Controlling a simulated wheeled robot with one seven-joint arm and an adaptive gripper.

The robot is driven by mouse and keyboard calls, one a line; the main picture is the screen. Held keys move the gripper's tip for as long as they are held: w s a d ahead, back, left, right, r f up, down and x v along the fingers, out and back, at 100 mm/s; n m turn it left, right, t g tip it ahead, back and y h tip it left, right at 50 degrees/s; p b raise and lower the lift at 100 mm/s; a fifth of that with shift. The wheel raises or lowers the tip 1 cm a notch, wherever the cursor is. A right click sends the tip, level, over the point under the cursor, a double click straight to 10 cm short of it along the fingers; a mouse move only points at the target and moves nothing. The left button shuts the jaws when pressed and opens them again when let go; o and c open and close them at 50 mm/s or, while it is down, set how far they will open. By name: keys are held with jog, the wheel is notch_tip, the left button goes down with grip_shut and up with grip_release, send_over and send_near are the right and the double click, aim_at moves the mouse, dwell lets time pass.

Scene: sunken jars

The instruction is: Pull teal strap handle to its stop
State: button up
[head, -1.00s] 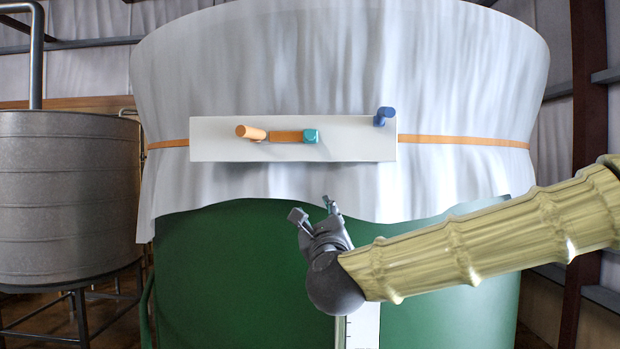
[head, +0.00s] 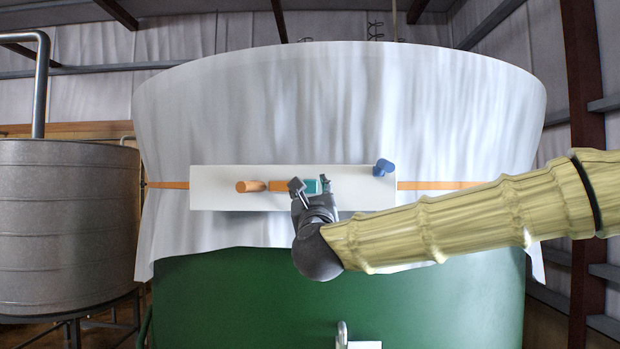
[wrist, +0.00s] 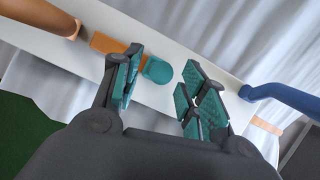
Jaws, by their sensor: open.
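The teal strap handle (head: 312,186) sits at the right end of a short orange strap (head: 284,186) on a white board. In the head view my gripper (head: 310,184) is in front of the handle and hides part of it. In the wrist view the teal handle (wrist: 157,69) shows between and beyond the two fingers of my gripper (wrist: 163,82), nearer the left finger. The fingers are open with nothing held. Whether the left finger touches the handle or strap cannot be told.
The white board (head: 222,200) lies across the draped cloth (head: 340,105) on a green tank (head: 420,300). An orange peg (head: 251,186) stands to the left and a blue hooked peg (head: 384,167) to the right. A metal tank (head: 65,225) stands far left.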

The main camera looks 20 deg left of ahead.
jog(key=shift+p+x, duration=0.55)
jog(key=shift+x, duration=0.75)
